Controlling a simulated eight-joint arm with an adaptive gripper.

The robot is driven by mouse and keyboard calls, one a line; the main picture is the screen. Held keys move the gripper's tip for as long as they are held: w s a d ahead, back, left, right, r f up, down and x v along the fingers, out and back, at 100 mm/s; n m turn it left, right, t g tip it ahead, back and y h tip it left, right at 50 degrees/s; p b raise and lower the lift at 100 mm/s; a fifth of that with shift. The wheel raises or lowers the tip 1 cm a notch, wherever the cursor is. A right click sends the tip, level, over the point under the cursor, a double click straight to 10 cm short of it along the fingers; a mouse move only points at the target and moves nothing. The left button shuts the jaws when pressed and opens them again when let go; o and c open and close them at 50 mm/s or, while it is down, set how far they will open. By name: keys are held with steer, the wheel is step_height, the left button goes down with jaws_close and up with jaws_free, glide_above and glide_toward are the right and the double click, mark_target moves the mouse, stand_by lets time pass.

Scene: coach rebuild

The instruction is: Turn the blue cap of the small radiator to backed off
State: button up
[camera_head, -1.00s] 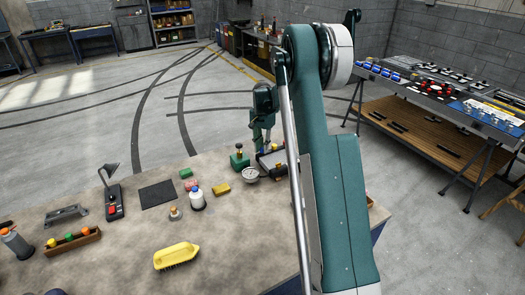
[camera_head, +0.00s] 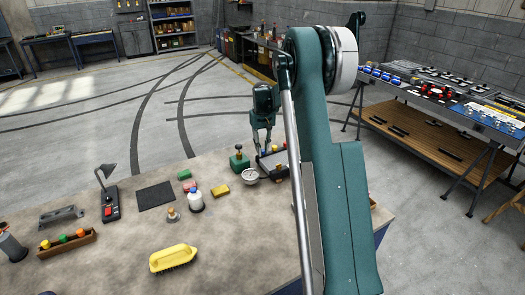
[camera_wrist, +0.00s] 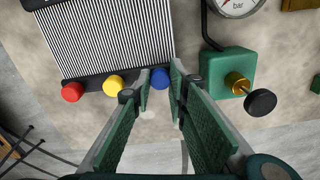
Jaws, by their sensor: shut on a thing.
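The small radiator (camera_wrist: 110,38) lies on the bench with its finned face up. Along its near edge sit a red cap (camera_wrist: 72,92), a yellow cap (camera_wrist: 113,86) and the blue cap (camera_wrist: 160,79). My gripper (camera_wrist: 160,75) has its two green-padded fingers around the blue cap, one on each side, shut on it. The cap's top shows between the fingertips; its sides are partly hidden, and I see no mark telling its turn position. In the head view my gripper (camera_head: 262,148) reaches down at the radiator (camera_head: 273,163), which my arm partly hides.
A green block (camera_wrist: 228,76) with a brass stem and black knob stands right of the radiator, close to my right finger. A pressure gauge (camera_wrist: 236,5) is behind it. A yellow brush (camera_head: 173,258) and several small items lie on the bench.

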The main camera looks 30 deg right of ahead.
steer(key=n+b, duration=0.1)
steer(key=n, duration=0.3)
steer(key=shift+n, duration=0.4)
steer(key=o, duration=0.9)
steer(key=shift+r, duration=0.1)
steer(key=shift+r, duration=5.95)
